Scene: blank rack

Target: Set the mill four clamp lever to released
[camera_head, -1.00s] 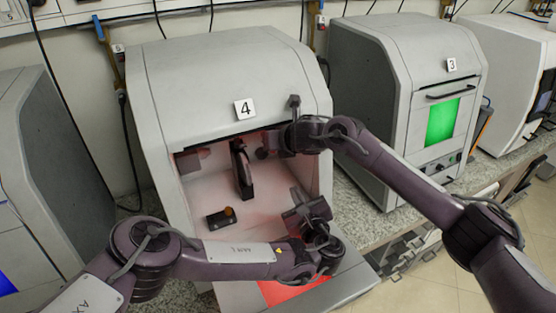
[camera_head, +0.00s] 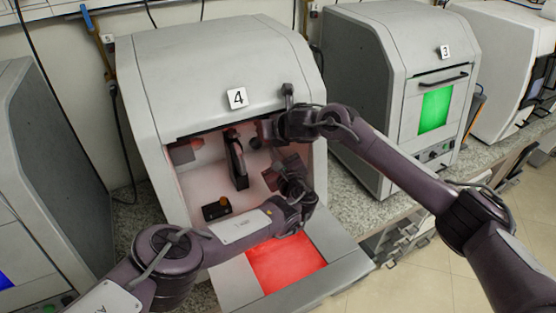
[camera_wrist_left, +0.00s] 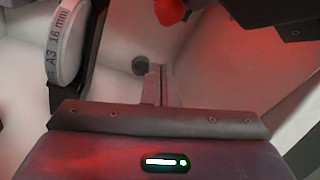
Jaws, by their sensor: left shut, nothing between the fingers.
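Mill four (camera_head: 215,60) stands open, with a "4" sign on its hood and a reddish lit chamber. My left gripper (camera_head: 283,168) reaches into the chamber's right side, right of a dark upright holder (camera_head: 238,165). In the left wrist view its fingers (camera_wrist_left: 157,85) are together and empty, beside a dark round knob (camera_wrist_left: 139,65). A red knob (camera_wrist_left: 172,12) shows at that view's top edge; whether it belongs to the clamp lever, I cannot tell. My right gripper (camera_head: 266,132) is at the chamber's upper right opening; its fingers are unclear.
A disc marked "A3 16 mm" (camera_wrist_left: 67,40) sits close on the left in the wrist view. A dark block with an orange knob (camera_head: 216,209) is on the chamber floor. The lowered door (camera_head: 330,262) has a red panel. Mill three (camera_head: 375,85) stands closed at right.

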